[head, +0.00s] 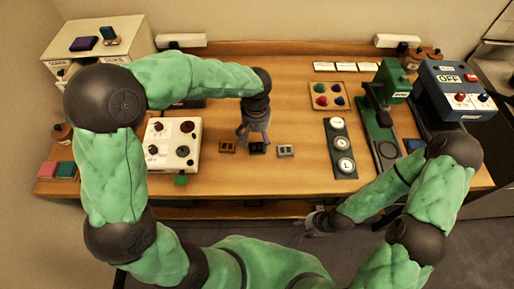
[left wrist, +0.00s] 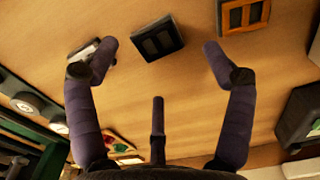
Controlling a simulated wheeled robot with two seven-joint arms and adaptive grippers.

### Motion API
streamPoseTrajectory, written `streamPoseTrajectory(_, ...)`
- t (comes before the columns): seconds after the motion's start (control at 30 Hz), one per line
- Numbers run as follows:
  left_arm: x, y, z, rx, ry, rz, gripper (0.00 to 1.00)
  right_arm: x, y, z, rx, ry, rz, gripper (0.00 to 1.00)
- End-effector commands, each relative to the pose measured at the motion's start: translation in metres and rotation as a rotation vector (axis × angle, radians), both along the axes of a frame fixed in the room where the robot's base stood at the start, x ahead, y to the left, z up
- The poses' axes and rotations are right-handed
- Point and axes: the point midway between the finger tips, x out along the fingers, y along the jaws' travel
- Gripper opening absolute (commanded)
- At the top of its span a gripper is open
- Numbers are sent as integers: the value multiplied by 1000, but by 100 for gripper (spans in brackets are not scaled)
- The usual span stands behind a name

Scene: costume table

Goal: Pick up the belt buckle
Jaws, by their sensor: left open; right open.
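Three small buckle-like pieces lie in a row near the table's front edge: an orange-brown one (head: 227,146), a black one (head: 257,149) and a silver-grey one (head: 286,151). My left gripper (head: 254,137) is open and empty just behind and above the black piece. In the left wrist view the black piece (left wrist: 158,38) shows between and beyond the spread fingers (left wrist: 160,72). The orange-brown piece (left wrist: 243,14) lies beyond the right finger. The silver-grey piece (left wrist: 84,50) is partly hidden by the left finger. My right gripper (head: 315,223) is open, low in front of the table edge.
A white box with dark knobs (head: 157,130) stands left of the pieces. To the right are a green panel with round dials (head: 341,148), a tray of coloured pieces (head: 328,95) and a green press (head: 393,82). The wood around the pieces is clear.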

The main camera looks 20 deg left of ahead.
Motion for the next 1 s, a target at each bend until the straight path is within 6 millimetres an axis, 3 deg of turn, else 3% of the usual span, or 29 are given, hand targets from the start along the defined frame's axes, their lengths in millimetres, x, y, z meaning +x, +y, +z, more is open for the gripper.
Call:
streamPoseTrajectory(0.33, -2, -3, -46, 1, 4, -1, 82, 0, 0, -20, 0, 0, 0, 44)
streamPoseTrajectory(0.6, -1, -3, -49, 1, 1, -1, 82, 0, 0, -20, 0, -1, 0, 44)
streamPoseTrajectory(0.63, -1, -3, -49, 1, 1, -1, 80, 0, 0, -20, 0, -1, 0, 44)
streamPoseTrajectory(0.83, -1, -3, -49, 0, 1, -1, 23, 0, 0, -20, 0, -1, 0, 44)
streamPoseTrajectory(0.87, -1, -3, -49, 0, 1, -1, 18, 0, 0, -20, 0, -1, 0, 44)
streamPoseTrajectory(1.0, -1, -3, -49, 1, 1, -1, 18, 0, 0, -20, 0, -1, 0, 44)
